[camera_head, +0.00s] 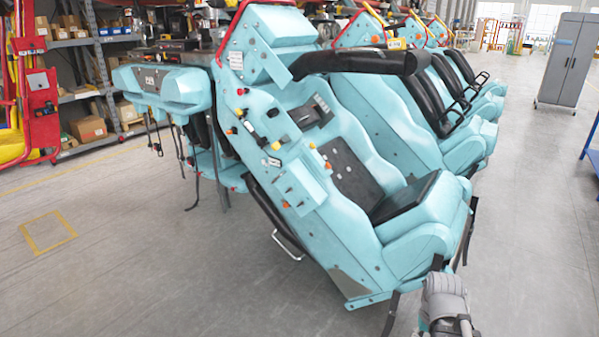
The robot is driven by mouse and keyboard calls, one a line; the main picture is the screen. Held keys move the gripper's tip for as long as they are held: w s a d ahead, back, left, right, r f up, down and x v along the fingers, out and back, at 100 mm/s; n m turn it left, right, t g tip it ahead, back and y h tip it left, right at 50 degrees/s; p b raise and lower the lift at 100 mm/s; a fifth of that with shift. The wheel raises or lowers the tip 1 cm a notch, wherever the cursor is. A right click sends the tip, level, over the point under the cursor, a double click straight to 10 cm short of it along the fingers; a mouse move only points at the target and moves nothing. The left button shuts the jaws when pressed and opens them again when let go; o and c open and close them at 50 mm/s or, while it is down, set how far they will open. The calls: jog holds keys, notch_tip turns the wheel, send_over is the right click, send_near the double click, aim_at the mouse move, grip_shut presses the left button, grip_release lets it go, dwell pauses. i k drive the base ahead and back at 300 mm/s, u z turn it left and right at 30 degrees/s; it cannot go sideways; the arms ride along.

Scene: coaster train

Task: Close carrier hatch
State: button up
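The carrier is a teal coaster seat unit (345,250) in the middle, leaning back, with a black padded bar (360,62) across its top. A dark panel (268,208) sticks out behind its lower back, with a silver bar handle (287,246) below it. This may be the hatch, but I cannot tell for certain. The side carries knobs, switches and small labels. My grey arm shows at the bottom right, in front of the seat's lower front edge. My gripper's fingers cannot be made out, so its opening and any contact are unclear.
More teal seats with black restraints (440,90) stand in a row behind. A teal front piece (165,88) with hanging straps is at left. Shelves with boxes (85,128) line the left back. A grey cabinet (566,60) stands at right. The floor is clear at front left and right.

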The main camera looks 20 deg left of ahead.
aim_at(295, 175)
jog(key=i, duration=0.75)
jog(key=u, duration=0.7)
jog(key=i, duration=0.5)
jog(key=u, duration=0.4)
